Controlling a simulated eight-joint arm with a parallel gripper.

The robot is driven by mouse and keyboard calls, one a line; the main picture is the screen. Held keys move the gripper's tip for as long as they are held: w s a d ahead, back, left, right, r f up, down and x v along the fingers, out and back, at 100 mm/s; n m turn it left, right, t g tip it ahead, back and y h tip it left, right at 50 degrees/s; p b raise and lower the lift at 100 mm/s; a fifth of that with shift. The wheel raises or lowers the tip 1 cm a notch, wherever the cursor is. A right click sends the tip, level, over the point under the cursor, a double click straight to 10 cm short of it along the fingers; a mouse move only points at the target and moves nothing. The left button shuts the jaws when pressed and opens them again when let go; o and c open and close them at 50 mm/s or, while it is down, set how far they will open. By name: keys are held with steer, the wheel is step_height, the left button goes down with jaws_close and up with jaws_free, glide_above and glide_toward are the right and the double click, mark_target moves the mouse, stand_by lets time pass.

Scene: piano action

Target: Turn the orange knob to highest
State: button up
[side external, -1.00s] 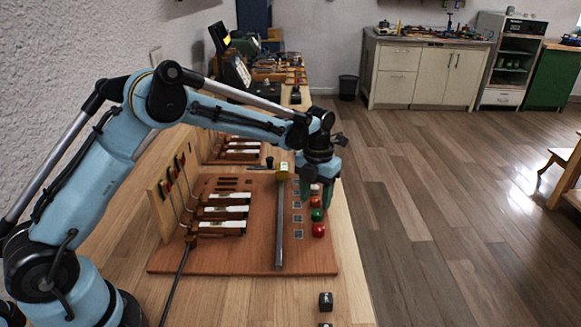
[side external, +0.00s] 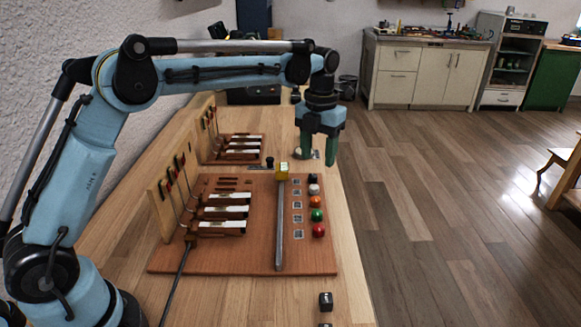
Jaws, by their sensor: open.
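The orange knob (side external: 316,202) stands in a column of coloured knobs along the right side of the reddish-brown board (side external: 255,257). In that column a black and a white knob (side external: 314,190) are behind it, and a green knob (side external: 317,215) and a red knob (side external: 318,230) are in front. Small square labels (side external: 297,206) lie left of the knobs. My gripper (side external: 318,160) points down with its green fingers apart and empty. It is raised behind the knob column, apart from the orange knob. The knob's setting is too small to read.
Piano keys (side external: 222,212) and a wooden upright (side external: 170,195) are further left. Small black cubes (side external: 326,301) sit on the bench in front.

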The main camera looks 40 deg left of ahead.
mark_target(315, 198)
stand_by(0.3)
step_height(315, 198, down, 12)
steer(key=m, duration=3.6)
